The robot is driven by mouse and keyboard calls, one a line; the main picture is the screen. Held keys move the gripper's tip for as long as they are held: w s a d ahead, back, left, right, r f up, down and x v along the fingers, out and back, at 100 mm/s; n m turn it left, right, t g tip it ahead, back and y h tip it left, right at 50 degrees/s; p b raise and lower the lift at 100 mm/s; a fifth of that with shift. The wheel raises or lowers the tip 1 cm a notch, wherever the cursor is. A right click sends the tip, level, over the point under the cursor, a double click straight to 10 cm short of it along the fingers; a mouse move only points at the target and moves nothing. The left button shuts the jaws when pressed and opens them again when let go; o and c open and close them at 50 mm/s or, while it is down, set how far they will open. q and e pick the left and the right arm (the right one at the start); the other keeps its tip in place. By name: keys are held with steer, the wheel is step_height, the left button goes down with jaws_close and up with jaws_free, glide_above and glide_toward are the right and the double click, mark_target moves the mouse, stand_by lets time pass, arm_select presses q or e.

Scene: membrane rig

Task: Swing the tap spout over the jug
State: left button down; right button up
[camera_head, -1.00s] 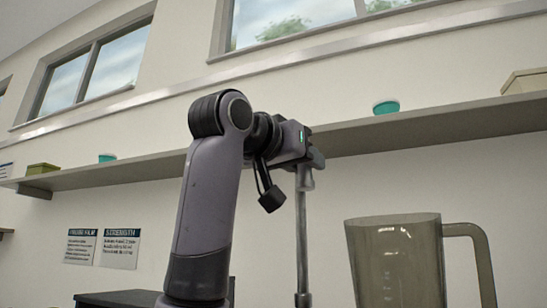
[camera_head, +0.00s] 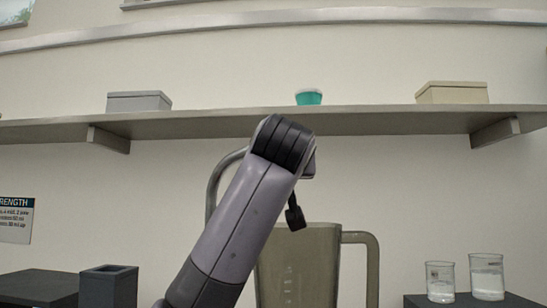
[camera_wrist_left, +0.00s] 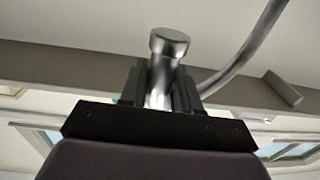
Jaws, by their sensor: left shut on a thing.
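The tap spout (camera_head: 213,184) is a grey metal pipe that curves up from the left and passes behind my left arm in the head view. In the wrist view the curved pipe (camera_wrist_left: 246,52) runs up to the right. My left gripper (camera_wrist_left: 158,90) is shut on the spout's round metal end (camera_wrist_left: 168,44). My right gripper is not in view.
Two glass beakers (camera_head: 440,281) (camera_head: 486,276) stand on a dark block at the right. Dark boxes (camera_head: 108,287) stand at the lower left. A long wall shelf (camera_head: 380,122) runs behind, bearing small boxes and a teal tub (camera_head: 308,97).

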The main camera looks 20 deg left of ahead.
arm_select(q)
steer(key=shift+w+d, duration=0.15)
steer(key=shift+w, duration=0.05)
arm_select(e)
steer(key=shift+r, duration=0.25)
arm_select(q)
steer(key=c, duration=0.9)
jaws_free()
steer(key=shift+c, duration=0.2)
steer(key=shift+s, duration=0.15)
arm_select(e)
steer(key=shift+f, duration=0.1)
arm_select(q)
steer(key=b+v, duration=0.2)
steer(key=v, duration=0.5)
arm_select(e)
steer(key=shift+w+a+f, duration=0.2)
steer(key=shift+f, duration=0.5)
